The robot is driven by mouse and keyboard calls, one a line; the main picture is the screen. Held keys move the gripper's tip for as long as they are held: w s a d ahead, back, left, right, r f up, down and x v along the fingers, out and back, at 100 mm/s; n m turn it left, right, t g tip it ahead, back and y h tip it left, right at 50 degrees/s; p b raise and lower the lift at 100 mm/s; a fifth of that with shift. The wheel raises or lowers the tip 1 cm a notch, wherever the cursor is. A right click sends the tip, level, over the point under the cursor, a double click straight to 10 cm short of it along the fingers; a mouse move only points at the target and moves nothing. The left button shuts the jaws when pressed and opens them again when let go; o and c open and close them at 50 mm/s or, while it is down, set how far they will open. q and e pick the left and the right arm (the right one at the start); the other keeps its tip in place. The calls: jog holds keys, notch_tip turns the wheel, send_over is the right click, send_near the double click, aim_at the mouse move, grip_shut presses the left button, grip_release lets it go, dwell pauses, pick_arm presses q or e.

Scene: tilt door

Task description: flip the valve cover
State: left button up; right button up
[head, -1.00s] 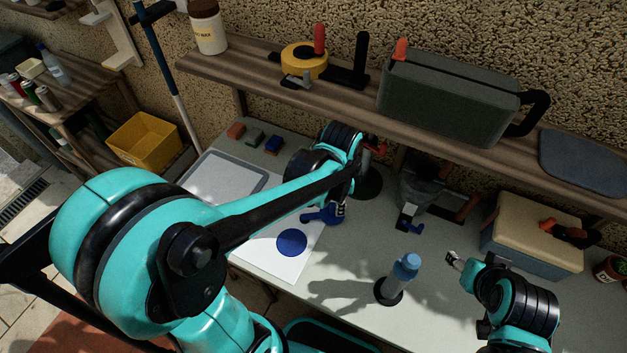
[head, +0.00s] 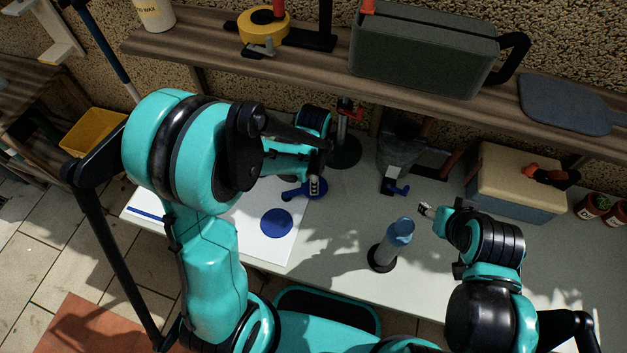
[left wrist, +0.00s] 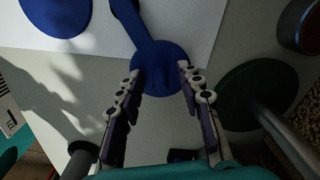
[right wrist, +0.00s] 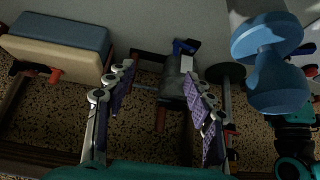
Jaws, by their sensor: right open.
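A dark blue piece (head: 292,194) with a round end and a narrow handle lies on the bench at the edge of the white sheet. In the left wrist view its round end (left wrist: 158,78) lies between and beyond my left fingers; contact is unclear. My left gripper (head: 316,184) is open there. A flat blue disc (head: 277,222) lies on the sheet. A light blue-topped cylinder (head: 398,232) stands upright on a dark base. My right gripper (head: 426,209) is open and empty, right of the cylinder. I cannot tell which piece is the valve cover.
A grey vise (head: 400,152) with a blue handle stands at the back of the bench. A beige and blue box (head: 515,185) stands at back right. A wooden shelf (head: 300,75) with a dark green case (head: 425,55) overhangs the bench.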

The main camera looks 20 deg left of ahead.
pick_arm(q)
jog(key=shift+c, duration=0.3)
grip_shut()
jog(key=shift+s, duration=0.1)
